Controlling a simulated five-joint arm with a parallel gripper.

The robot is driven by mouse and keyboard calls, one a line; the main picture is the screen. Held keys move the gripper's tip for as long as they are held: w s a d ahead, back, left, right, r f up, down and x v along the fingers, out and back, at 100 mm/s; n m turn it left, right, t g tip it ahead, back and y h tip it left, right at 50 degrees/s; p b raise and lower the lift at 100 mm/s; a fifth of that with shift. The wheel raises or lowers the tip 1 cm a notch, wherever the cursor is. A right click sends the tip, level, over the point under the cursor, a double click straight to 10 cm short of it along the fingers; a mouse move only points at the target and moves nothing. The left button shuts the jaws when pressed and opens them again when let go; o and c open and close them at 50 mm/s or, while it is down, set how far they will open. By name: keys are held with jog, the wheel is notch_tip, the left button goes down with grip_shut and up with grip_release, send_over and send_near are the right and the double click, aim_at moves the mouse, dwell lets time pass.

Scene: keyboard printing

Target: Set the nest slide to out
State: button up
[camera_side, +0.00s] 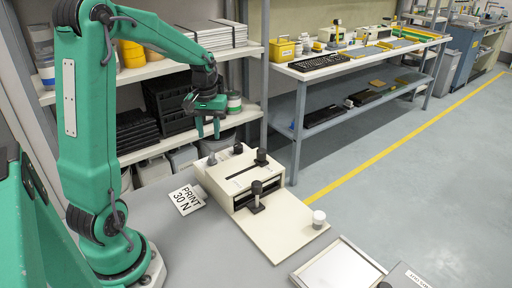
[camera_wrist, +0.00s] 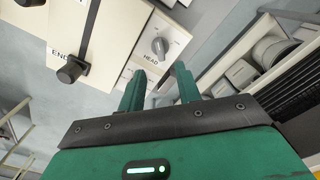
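A cream printing fixture (camera_side: 240,178) stands on the grey bench. A black knob (camera_side: 256,187) on a short post stands at its dark front opening; this may be the nest slide's handle, but I read no nest label. A second black knob (camera_side: 261,157) sits along a slot on the top. The wrist view shows a black knob (camera_wrist: 72,70) near lettering "END" and a grey dial (camera_wrist: 160,46) marked "HEAD". My gripper (camera_side: 207,130) is above the fixture's back left, fingers pointing down, apart and empty. Its fingers also show in the wrist view (camera_wrist: 160,80).
A sign reading "PRINT 30 N" (camera_side: 187,199) lies left of the fixture. A white round knob (camera_side: 318,217) stands on the base plate's right end. A pale tray (camera_side: 338,268) and a grey box (camera_side: 408,276) are at the front right. Shelves stand behind.

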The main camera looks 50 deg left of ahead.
jog(key=shift+o, duration=0.3)
jog(key=w+d+n, duration=0.2)
jog(key=w+d, duration=0.1)
jog(key=d, duration=0.6)
jog(key=n, duration=0.2)
send_over(257, 183)
jog(key=shift+f, duration=0.1)
jog(key=shift+f, duration=3.75)
grip_shut()
